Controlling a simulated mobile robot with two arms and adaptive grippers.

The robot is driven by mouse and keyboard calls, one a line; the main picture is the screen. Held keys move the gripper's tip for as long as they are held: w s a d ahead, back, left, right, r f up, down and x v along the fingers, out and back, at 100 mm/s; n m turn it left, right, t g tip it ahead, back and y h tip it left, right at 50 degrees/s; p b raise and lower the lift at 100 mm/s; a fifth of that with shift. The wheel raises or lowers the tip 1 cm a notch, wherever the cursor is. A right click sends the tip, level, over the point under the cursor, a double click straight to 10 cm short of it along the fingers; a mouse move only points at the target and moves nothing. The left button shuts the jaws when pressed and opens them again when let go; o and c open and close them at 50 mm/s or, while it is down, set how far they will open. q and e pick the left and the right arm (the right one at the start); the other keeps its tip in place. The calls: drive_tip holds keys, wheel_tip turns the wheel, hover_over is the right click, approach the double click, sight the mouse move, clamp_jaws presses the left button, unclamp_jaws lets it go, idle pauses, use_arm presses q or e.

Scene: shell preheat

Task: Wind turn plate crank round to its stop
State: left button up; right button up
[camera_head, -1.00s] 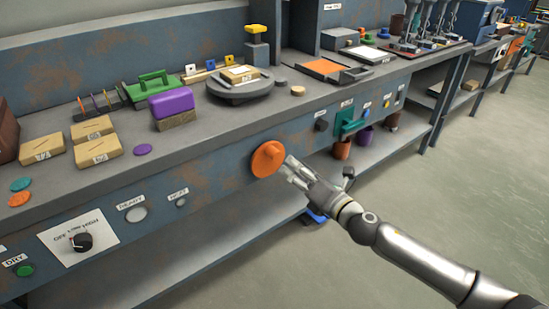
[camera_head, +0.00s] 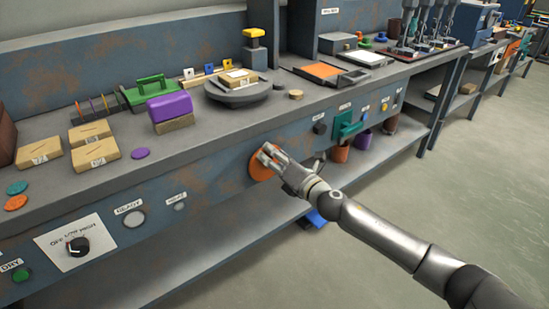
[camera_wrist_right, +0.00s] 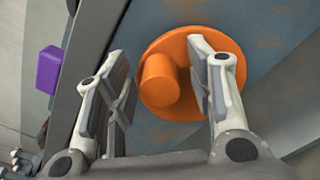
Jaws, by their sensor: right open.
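The turn plate crank is an orange disc (camera_head: 257,168) on the bench's front panel, partly hidden behind my right gripper (camera_head: 268,155) in the head view. In the right wrist view the orange disc (camera_wrist_right: 190,119) shows with its round orange knob (camera_wrist_right: 160,82) standing out from it. The knob sits between the two open fingers of my right gripper (camera_wrist_right: 163,85), with visible room on the left side. The round grey turn plate (camera_head: 238,94) is on the bench top above, with a labelled tan block (camera_head: 239,76) on it. My left gripper is not in view.
A purple block (camera_head: 169,106) stands on the bench top. The floor at the right is clear.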

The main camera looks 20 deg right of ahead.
drive_tip(key=shift+c, duration=0.5)
drive_tip(key=c, duration=0.9)
use_arm(q)
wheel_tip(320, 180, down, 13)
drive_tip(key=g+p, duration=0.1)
drive_tip(key=p, duration=0.5)
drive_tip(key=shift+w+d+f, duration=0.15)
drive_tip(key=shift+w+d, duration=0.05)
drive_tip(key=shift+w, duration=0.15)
use_arm(e)
drive_tip(key=shift+w+d+f+m, duration=0.2)
drive_tip(key=shift+d+f+m, duration=0.55)
drive_tip(key=shift+m, duration=2.25)
drive_tip(key=shift+w+d+f+m, duration=0.25)
drive_tip(key=shift+d+f+m, duration=0.4)
drive_tip(key=shift+m, duration=2.35)
drive_tip(key=shift+w+d+f+m, duration=0.2)
drive_tip(key=shift+d+f+m, duration=0.55)
drive_tip(key=shift+m, duration=2.25)
drive_tip(key=shift+a+f, duration=0.25)
